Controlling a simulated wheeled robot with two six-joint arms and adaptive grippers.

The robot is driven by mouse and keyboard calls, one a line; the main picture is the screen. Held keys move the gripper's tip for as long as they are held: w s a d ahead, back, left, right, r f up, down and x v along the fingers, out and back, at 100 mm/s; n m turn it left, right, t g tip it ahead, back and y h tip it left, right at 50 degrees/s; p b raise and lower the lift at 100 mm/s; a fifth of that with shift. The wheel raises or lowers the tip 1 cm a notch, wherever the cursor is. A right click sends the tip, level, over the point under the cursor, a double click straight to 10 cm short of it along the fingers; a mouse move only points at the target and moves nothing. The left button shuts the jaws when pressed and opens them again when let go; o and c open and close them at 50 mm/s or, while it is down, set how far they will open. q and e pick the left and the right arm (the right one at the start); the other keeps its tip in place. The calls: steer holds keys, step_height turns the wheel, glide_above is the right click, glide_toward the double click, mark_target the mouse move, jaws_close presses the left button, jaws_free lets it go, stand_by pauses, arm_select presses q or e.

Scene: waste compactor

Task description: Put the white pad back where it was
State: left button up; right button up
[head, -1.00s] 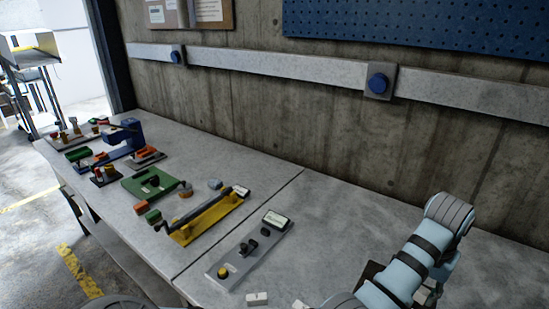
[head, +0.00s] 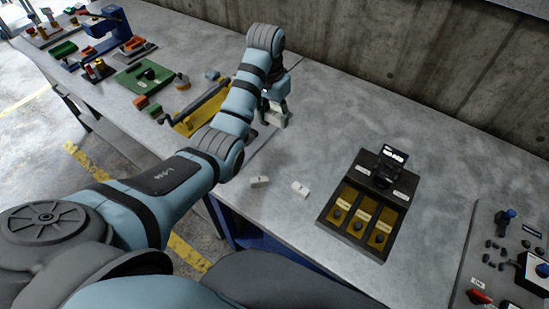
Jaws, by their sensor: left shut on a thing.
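My left gripper (head: 274,116) is shut on a small pale piece, which I take to be the white pad. The fingers mostly hide it. The gripper points down over the far end of a grey board (head: 262,141), which my arm largely covers. I cannot tell whether the held piece touches the board. My right gripper is out of view.
A black panel with yellow plates (head: 365,208) stands to the right, and a grey control board (head: 510,262) lies at the right edge. A yellow-based fixture (head: 195,118) and a green board (head: 143,76) are to the left. The bench between the white blocks and the wall is clear.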

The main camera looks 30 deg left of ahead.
mark_target(276, 163)
arm_select(q)
steer(key=f, duration=0.6)
steer(key=f+b, duration=0.1)
steer(key=f, duration=0.5)
steer(key=f+b, duration=0.1)
steer(key=f, duration=0.6)
steer(key=shift+d, duration=0.35)
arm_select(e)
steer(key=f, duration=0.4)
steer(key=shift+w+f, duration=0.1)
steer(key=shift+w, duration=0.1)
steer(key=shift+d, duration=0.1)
arm_select(q)
steer(key=shift+f, duration=0.15)
steer(key=o, duration=1.2)
steer(key=shift+o, duration=0.2)
step_height(276, 163, up, 12)
steer(key=s+p, duration=0.1)
steer(key=p, duration=0.2)
steer(key=shift+s+r, duration=0.2)
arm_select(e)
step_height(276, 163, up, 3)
